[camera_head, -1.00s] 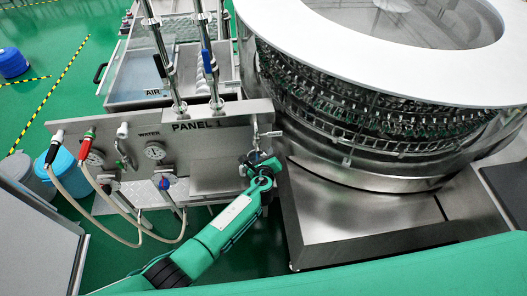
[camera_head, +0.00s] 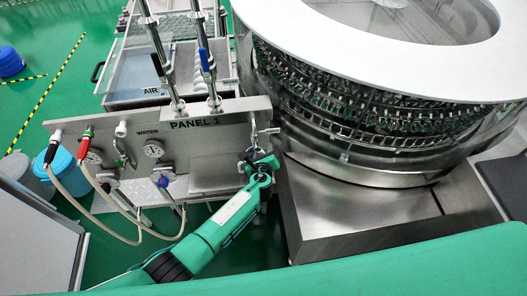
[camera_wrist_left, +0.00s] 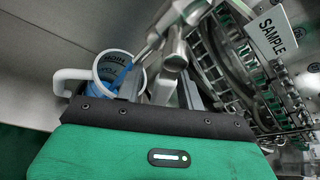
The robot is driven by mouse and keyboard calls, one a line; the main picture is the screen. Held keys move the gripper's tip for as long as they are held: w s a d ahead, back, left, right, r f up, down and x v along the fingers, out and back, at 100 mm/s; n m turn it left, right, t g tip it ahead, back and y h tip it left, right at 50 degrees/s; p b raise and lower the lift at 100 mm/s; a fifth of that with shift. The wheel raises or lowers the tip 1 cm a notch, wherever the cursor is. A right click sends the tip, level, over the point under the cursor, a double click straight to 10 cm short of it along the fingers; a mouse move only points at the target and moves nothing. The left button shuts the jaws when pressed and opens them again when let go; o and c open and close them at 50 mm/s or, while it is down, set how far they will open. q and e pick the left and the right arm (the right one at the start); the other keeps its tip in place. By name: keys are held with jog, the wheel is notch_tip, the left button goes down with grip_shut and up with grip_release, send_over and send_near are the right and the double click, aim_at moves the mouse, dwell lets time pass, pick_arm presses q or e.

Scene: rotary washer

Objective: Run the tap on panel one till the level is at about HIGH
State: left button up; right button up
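Panel one (camera_head: 215,144) is a steel plate marked PANEL 1, standing left of the round washer. A metal tap (camera_head: 264,131) sits at its right end. My left gripper (camera_head: 259,162) is just below that tap, close against the panel. In the left wrist view a metal tap part (camera_wrist_left: 172,50) stands in front of my left gripper (camera_wrist_left: 162,92). A white-rimmed cup (camera_wrist_left: 108,62) with a handle and lettering inside, seemingly HIGH, is beside it, with blue in it. The level cannot be read clearly. The fingertips are partly hidden behind the tap and the wrist housing.
The round washer (camera_head: 350,150) with its racks fills the right side. A steel ledge (camera_head: 360,207) lies below it. Hoses (camera_head: 75,185) hang from the panel's left end, near a blue-lidded bin (camera_head: 62,165). A SAMPLE sign (camera_wrist_left: 272,33) shows in the left wrist view.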

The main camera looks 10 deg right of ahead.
pick_arm(q)
jog(key=v, duration=1.3)
jog(key=shift+s, duration=0.4)
jog(key=shift+r, duration=0.1)
dwell(6.2)
